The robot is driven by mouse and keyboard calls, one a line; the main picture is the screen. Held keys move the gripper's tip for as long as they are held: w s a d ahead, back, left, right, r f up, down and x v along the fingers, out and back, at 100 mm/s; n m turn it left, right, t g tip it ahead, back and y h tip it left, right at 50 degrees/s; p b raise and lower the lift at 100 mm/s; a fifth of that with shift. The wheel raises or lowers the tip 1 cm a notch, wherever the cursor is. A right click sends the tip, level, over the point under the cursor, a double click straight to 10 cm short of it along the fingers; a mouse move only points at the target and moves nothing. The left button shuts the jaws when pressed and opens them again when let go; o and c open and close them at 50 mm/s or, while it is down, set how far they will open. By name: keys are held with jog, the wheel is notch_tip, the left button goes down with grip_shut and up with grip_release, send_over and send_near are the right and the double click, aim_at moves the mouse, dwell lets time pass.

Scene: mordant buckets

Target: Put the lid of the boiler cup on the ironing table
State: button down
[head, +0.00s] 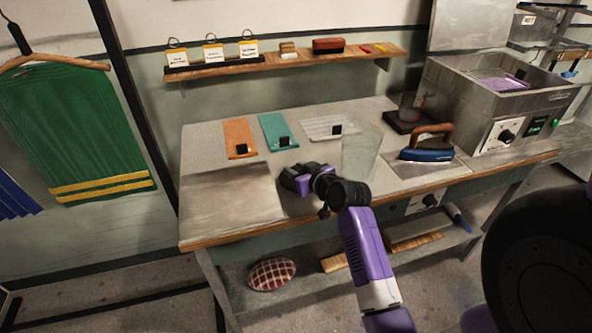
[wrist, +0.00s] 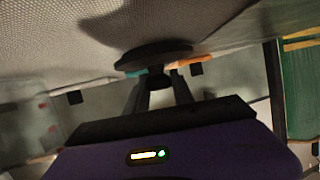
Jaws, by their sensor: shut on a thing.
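My gripper (head: 296,181) is over the front left part of the ironing table (head: 215,228). In the wrist view, my gripper (wrist: 160,88) is shut on a dark, flat, round lid (wrist: 152,56). The lid is close to a grey woven surface, with a shadow beside it; I cannot tell whether they touch. In the head view the lid is hard to separate from the dark fingers. A clear cup with red in it (head: 409,107) stands on a black base at the back right of the table.
A translucent vessel-like shape (head: 360,152) is right behind my wrist. An iron (head: 427,154) and a metal boiler tank (head: 497,95) are farther right. Orange (head: 239,138), teal (head: 277,131) and pale (head: 322,127) strips lie at the back. A shelf (head: 285,60) hangs above.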

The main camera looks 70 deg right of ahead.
jog(key=shift+f, duration=0.15)
jog(key=c, duration=1.1)
grip_release()
